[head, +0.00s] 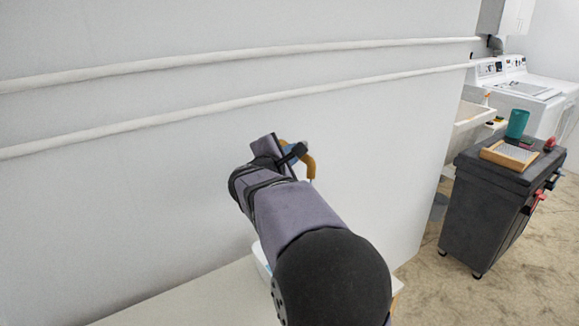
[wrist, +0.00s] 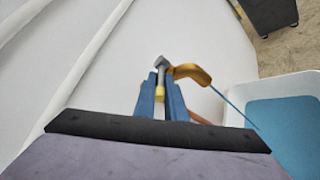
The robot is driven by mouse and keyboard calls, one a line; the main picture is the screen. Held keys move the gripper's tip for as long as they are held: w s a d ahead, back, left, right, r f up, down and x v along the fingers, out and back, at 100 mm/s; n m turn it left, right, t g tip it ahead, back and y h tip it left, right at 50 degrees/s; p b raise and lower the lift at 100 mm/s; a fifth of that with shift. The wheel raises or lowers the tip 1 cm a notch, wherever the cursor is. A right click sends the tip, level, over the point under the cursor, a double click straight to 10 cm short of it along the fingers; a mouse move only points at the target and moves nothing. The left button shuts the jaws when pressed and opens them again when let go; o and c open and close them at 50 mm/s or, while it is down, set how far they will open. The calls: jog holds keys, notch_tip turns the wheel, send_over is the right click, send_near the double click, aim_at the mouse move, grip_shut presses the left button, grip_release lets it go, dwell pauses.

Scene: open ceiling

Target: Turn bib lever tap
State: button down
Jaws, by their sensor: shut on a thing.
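The bib tap shows in the wrist view as a golden-brown curved spout (wrist: 190,72) at the white wall. A short grey lever with a yellow part (wrist: 160,85) is beside it, between my two blue fingers. My gripper (wrist: 161,85) is shut on this lever. A thin blue stream (wrist: 235,108) runs from the spout mouth toward a white tub. In the head view the spout (head: 308,165) shows just right of my gripper (head: 290,152). My arm hides most of the tap body and the lever there.
The white tub (wrist: 236,112) holds blue water below the tap; its edge (head: 262,262) shows beside my arm on a pale bench (head: 180,298). Two white pipes (head: 240,52) run along the wall above. A dark cabinet (head: 485,205) with items on top stands at right.

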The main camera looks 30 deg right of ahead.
jog(key=shift+s+d+f+n+t+y+b, duration=0.2)
jog(key=shift+n+t+y+b, duration=0.25)
jog(key=shift+b, duration=0.3)
jog(key=shift+s+a+r+n+t, duration=0.1)
jog(key=shift+r+n+t, duration=0.15)
jog(key=shift+n, duration=0.1)
jog(key=c, duration=1.8)
grip_release()
jog(key=shift+p, duration=0.5)
